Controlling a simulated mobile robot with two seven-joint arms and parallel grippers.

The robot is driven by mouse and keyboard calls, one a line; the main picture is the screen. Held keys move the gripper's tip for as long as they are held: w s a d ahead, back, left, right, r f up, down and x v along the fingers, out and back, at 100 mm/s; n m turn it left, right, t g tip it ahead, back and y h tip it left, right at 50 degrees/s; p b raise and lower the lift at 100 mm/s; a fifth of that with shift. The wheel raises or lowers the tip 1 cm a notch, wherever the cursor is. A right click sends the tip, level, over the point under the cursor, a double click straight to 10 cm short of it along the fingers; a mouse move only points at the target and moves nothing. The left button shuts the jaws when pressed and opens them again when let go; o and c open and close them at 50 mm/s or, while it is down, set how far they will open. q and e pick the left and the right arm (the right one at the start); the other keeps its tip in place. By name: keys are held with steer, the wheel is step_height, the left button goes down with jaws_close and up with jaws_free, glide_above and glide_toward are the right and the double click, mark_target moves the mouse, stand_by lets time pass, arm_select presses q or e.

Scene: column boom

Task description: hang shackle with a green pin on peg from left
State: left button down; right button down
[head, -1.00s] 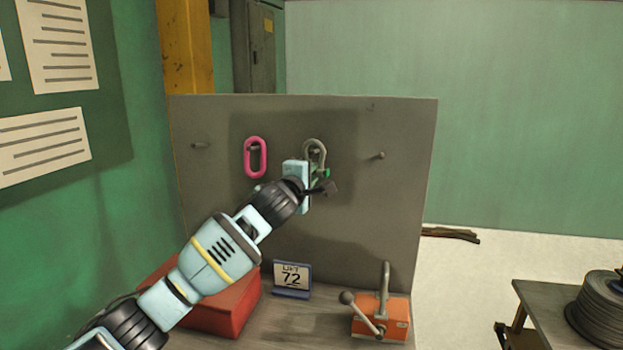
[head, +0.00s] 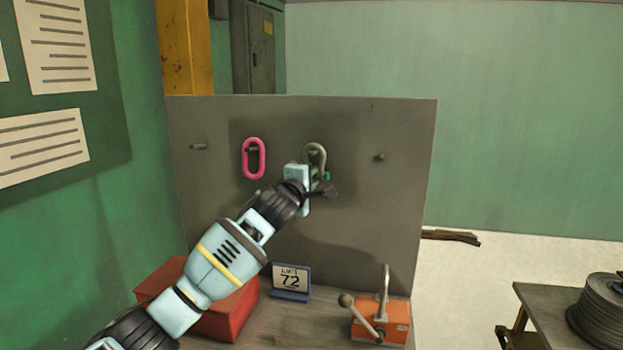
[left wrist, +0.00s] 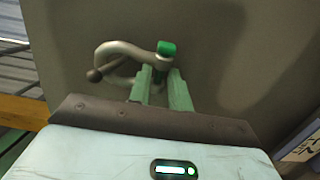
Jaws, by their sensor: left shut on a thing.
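The grey shackle (head: 318,152) with a green pin (head: 325,176) is up against the grey panel, bow upward. My left gripper (head: 319,185) is shut on it near the pin end, partly hidden behind my own wrist in the head view. In the left wrist view the shackle (left wrist: 125,48), its green pin head (left wrist: 167,48) and both fingers (left wrist: 160,86) show. The round end of a peg (left wrist: 95,75) shows at the bow; I cannot tell for sure whether the bow rests on it. My right gripper is out of view.
A pink link (head: 254,158) hangs on a peg to the left. Bare pegs stick out at the far left (head: 198,146) and right (head: 379,157) of the panel (head: 400,210). Below stand a red box (head: 228,315), a number sign (head: 291,281) and an orange lever block (head: 382,322).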

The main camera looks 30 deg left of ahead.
arm_select(q)
steer(key=c, duration=1.3)
jaws_free()
steer(key=shift+o, duration=0.5)
steer(key=shift+s, duration=0.1)
steer(key=s, duration=0.7)
steer(key=shift+s+d, duration=0.35)
steer(key=shift+d, duration=0.1)
